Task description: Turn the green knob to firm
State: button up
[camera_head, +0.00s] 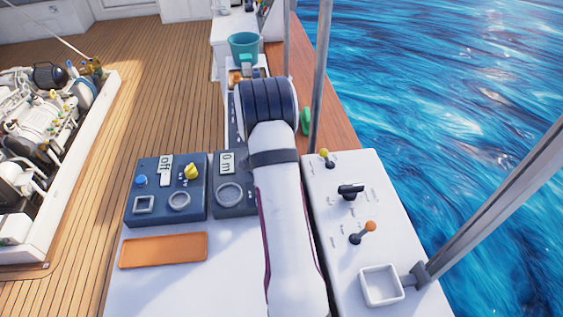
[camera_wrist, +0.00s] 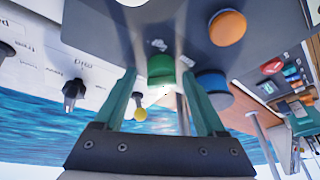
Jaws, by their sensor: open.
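The green knob (camera_wrist: 160,66) shows in the wrist view on a dark grey panel (camera_wrist: 185,25), with two small labels beside it too small to read. My gripper (camera_wrist: 159,76) is open, with one teal finger on each side of the knob in the picture. Gaps show between the knob and both fingers. I cannot tell how deep the fingertips reach around it. The knob's pointer direction is not clear. In the head view my arm hides the gripper and the knob.
An orange knob (camera_wrist: 227,27) and a blue knob (camera_wrist: 212,84) are close by in the wrist view. A black switch (camera_head: 350,191), an orange-tipped lever (camera_head: 362,232) and a yellow-tipped lever (camera_head: 326,157) stand on the white right-hand panel. A teal bucket (camera_head: 243,46) stands behind.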

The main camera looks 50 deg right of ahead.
jog(key=v, duration=1.5)
jog(key=shift+r, duration=0.4)
jog(key=s+a+r+n+y, duration=0.1)
jog(key=s+a+r+n, duration=0.15)
jog(key=a, duration=0.65)
jog(key=s+a+r+n+y, duration=0.2)
jog(key=a+n, duration=0.2)
jog(key=a, duration=0.6)
jog(key=s+a+f+n+y, duration=0.2)
jog(key=s+a+n, duration=0.6)
jog(key=s+a, duration=0.8)
jog(key=shift+a+f+n+y, duration=0.2)
jog(key=shift+a+n+y, duration=0.15)
jog(key=shift+a+y, duration=0.3)
jog(key=shift+o, duration=0.4)
jog(key=shift+w, duration=0.1)
